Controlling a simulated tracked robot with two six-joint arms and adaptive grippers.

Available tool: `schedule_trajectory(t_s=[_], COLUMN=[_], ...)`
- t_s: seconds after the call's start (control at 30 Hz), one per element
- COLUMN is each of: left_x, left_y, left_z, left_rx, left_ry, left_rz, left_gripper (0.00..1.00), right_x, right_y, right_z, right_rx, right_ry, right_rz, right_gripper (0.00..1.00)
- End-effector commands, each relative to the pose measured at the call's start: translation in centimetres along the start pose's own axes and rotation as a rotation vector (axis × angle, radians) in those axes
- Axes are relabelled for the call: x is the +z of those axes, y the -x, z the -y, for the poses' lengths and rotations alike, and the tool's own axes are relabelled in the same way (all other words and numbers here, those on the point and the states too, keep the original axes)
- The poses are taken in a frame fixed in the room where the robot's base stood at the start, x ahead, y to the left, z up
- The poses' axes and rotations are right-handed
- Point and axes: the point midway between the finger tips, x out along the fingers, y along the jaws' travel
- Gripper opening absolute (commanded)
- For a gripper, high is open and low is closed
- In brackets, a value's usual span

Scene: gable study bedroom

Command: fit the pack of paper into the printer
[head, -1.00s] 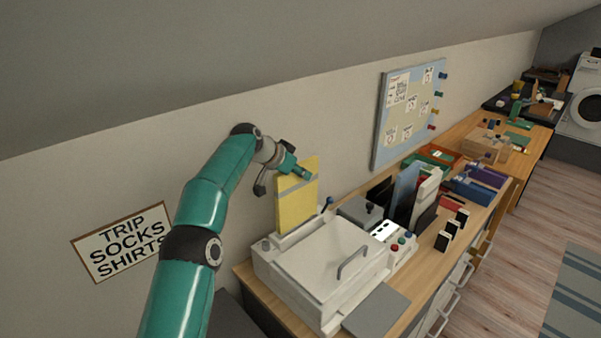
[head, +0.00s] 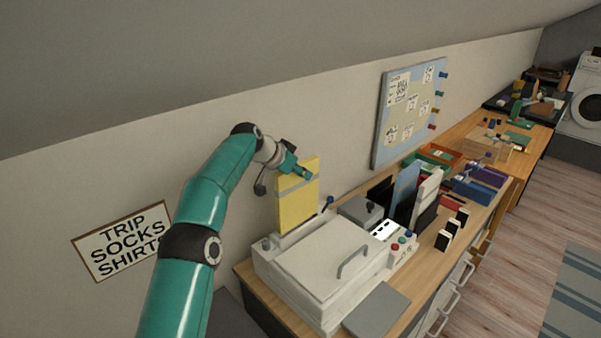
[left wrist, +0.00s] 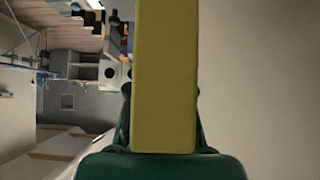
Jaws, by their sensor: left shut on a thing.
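The pack of paper (head: 297,207) is a yellow upright slab with a grey-blue band near its top. It stands at the rear of the white printer (head: 330,260), its lower edge at or just above the printer's back slot; I cannot tell if it is inside. My left gripper (head: 291,173) is shut on the pack's upper part. In the left wrist view the pack (left wrist: 165,75) fills the middle, between the green gripper parts. The printer has a lid with a grey handle and a grey tray in front. My right gripper is not in view.
A control panel (head: 393,236) with coloured buttons is on the printer's right. Upright folders (head: 405,190) and small dark-and-white blocks stand further right on the wooden desk. The sloping ceiling and wall are close behind the pack. A board (head: 408,112) hangs on the wall.

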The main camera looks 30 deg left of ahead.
Motion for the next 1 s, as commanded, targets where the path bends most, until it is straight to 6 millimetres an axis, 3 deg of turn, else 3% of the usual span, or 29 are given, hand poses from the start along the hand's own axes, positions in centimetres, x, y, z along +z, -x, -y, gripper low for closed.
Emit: schedule_trajectory(t_s=[1.0], left_x=[0.00], left_y=[0.22], left_z=[0.20], left_rx=[-0.002], left_ry=[0.001], left_rz=[-0.002], left_gripper=[0.00], right_x=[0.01], right_y=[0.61], right_z=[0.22], right_rx=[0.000], right_ry=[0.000], right_rz=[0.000], right_gripper=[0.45])
